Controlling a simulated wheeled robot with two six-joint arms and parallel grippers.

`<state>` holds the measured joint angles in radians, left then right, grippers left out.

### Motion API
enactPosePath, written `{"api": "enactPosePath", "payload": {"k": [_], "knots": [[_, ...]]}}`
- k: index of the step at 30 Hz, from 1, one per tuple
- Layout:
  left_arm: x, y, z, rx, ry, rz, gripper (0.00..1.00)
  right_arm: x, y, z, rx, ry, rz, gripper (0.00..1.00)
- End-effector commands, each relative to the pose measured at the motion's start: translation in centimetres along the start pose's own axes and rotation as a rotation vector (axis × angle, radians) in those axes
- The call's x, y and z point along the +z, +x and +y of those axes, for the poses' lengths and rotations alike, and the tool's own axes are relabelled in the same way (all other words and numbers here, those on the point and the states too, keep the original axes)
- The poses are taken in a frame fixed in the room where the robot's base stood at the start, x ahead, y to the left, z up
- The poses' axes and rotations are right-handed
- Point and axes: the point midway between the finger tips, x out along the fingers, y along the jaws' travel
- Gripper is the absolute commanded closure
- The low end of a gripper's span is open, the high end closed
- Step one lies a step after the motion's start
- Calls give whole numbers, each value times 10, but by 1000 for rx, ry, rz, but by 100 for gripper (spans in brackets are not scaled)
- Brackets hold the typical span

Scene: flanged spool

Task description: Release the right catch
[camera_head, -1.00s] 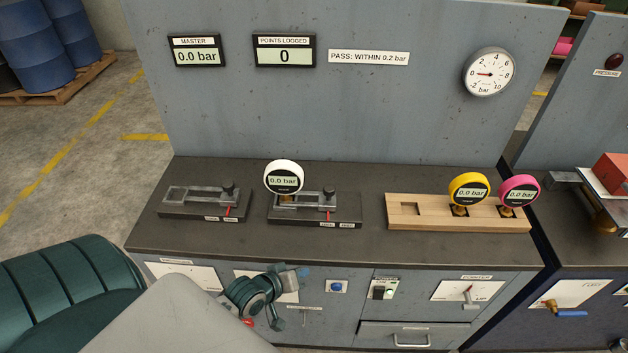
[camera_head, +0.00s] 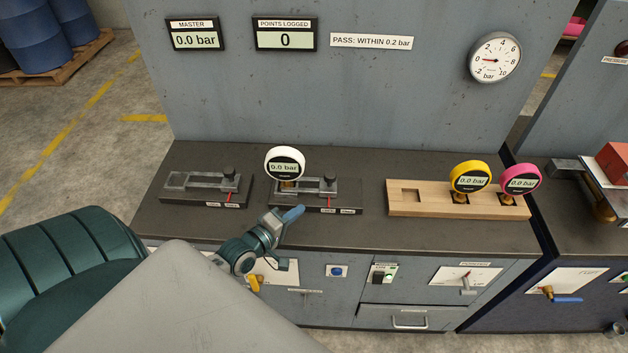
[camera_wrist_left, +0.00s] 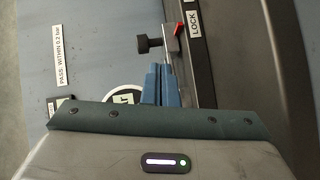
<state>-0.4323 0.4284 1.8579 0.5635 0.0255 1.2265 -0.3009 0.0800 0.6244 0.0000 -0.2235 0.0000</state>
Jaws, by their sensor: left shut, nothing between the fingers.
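The right catch is on the right dark fixture (camera_head: 350,208), with a black knob (camera_head: 329,184) and a small red lever (camera_head: 327,201) above two labels. A white gauge (camera_head: 284,164) reading 0.0 bar stands in this fixture's left part. My left gripper (camera_head: 293,213) is shut and empty, its blue fingertips near the fixture's front edge, left of the red lever. In the left wrist view, the closed blue fingers (camera_wrist_left: 161,83) point toward the black knob (camera_wrist_left: 148,44); the red lever (camera_wrist_left: 178,29) lies beyond, beside a LOCK label (camera_wrist_left: 194,23). Contact cannot be told. My right gripper is out of view.
A similar fixture without a gauge (camera_head: 180,196) stands to the left. A wooden rack (camera_head: 420,208) at the right holds yellow (camera_head: 470,176) and pink (camera_head: 521,181) gauges. The master display (camera_head: 196,40) reads 0.0 bar. The bench is clear between fixture and rack.

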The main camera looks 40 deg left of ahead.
Motion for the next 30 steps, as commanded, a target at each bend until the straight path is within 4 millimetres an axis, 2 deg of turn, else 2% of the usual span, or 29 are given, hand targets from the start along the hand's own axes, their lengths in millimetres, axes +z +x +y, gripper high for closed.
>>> {"api": "enactPosePath", "payload": {"k": [3,6,20,26,30], "knots": [[-17,1,9,69,-92,32,100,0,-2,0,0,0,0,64],[-24,2,12,100,-135,46,100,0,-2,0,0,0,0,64],[-27,5,14,113,-151,50,100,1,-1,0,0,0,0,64],[-28,31,16,115,-149,51,100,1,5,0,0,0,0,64],[-29,58,17,115,-150,51,100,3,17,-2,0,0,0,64]]}}
